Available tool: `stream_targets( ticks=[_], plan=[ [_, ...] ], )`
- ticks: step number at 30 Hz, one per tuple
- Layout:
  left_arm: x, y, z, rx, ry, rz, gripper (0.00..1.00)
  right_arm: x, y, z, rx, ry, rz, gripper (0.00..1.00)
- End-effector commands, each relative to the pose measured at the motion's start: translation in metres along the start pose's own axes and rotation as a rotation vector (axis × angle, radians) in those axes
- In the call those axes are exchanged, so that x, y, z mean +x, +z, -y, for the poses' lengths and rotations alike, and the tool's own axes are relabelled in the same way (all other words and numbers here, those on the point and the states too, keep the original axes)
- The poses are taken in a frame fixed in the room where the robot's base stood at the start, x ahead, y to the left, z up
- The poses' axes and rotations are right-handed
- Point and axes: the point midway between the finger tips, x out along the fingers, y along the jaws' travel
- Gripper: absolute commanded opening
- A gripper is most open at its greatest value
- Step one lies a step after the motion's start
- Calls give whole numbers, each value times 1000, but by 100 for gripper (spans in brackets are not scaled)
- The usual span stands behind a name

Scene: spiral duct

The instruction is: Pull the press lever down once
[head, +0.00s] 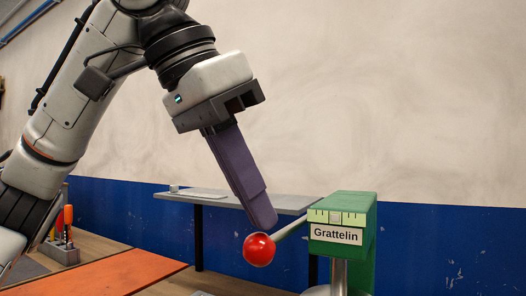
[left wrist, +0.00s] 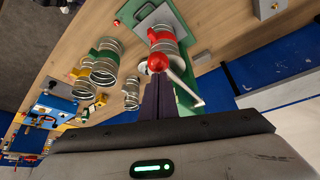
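The press has a green head (head: 342,215) labelled "Grattelin" on a metal post. A thin metal lever (head: 291,228) comes out of its left side and slopes down to a red ball knob (head: 259,249). In the left wrist view the red knob (left wrist: 157,62) shows just beyond my fingertips. My left gripper (head: 263,222) has purple fingers that look pressed together with nothing between them. They point down, with the tips right above the knob; I cannot tell whether they touch it. My right gripper is in neither view.
A grey shelf (head: 240,201) stands behind the press against the wall. An orange mat (head: 95,275) lies on the bench at left. The left wrist view shows several metal spiral duct pieces (left wrist: 103,72) and a blue device (left wrist: 58,107) on the wooden bench.

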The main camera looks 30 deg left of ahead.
Motion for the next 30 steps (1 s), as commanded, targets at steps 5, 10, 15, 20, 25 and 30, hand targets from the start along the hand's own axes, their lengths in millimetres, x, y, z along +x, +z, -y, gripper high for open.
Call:
stream_targets(
  ticks=[5, 10, 15, 20, 25, 30],
  plan=[
    [6, 3, 0, 0, -1, 3, 0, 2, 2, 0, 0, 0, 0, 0],
    [6, 3, 0, -1, -1, 3, 0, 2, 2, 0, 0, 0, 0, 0],
    [7, 4, 0, -1, -1, 3, 0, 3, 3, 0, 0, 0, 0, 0],
    [13, 7, 0, -1, -1, 3, 0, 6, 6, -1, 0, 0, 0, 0],
    [19, 11, 0, -2, -1, 3, 0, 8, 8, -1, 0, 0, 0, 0],
    [20, 11, 0, -2, -1, 3, 0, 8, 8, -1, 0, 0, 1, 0]
  ],
)
